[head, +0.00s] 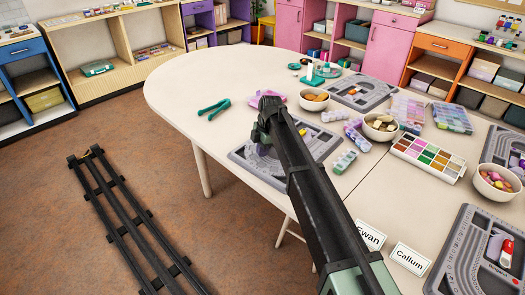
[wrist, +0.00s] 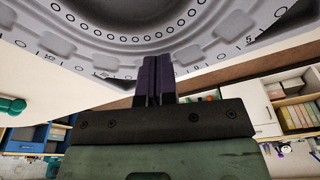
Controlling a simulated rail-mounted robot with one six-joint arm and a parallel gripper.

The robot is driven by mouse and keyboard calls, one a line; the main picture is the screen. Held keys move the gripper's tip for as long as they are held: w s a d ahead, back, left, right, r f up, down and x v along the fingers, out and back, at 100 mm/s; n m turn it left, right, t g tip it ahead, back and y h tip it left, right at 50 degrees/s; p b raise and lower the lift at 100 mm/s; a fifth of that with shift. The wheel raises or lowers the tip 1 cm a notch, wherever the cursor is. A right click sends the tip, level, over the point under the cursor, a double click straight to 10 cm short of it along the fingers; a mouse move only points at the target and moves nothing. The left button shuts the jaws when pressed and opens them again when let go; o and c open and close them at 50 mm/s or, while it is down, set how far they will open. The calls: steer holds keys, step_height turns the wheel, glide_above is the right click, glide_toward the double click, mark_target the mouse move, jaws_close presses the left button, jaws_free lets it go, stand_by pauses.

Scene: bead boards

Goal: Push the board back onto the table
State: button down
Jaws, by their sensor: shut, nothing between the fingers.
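A grey bead board (head: 240,156) lies flat near the left edge of the white table (head: 190,85). Its lower left side sits close to that edge; how much hangs over I cannot tell. My arm crosses in front and hides part of it. My gripper (head: 262,149) points down at the board's left part, its fingers shut and empty. In the wrist view the board's grooved, numbered face (wrist: 100,40) fills the top, and the shut dark fingers (wrist: 155,65) reach up to its edge. Contact between them is unclear.
Green pliers (head: 214,108) lie left of the board. Another board (head: 362,92) lies behind. Open floor (head: 110,135) is on the left.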

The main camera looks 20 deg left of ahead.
step_height(320, 180, up, 10)
steer(key=w+d+p, duration=0.1)
steer(key=p, duration=0.8)
steer(key=shift+w+d, duration=0.15)
steer(key=shift+w, duration=0.15)
steer(key=s+d+r+m+p, duration=0.1)
steer(key=s+d+m, duration=0.6)
steer(key=d, duration=0.8)
steer(key=s+d+r+m+t+h+p, duration=0.1)
steer(key=s+d+m, duration=0.7)
steer(key=d, duration=0.8)
steer(key=s+d+r+m+p, duration=0.1)
steer(key=s+d+m, duration=0.7)
steer(key=d+m, duration=0.4)
steer(key=d, duration=0.4)
steer(key=shift+r+m+t+p, duration=0.15)
steer(key=shift+m+t+p, duration=0.15)
steer(key=shift+m+p, duration=0.1)
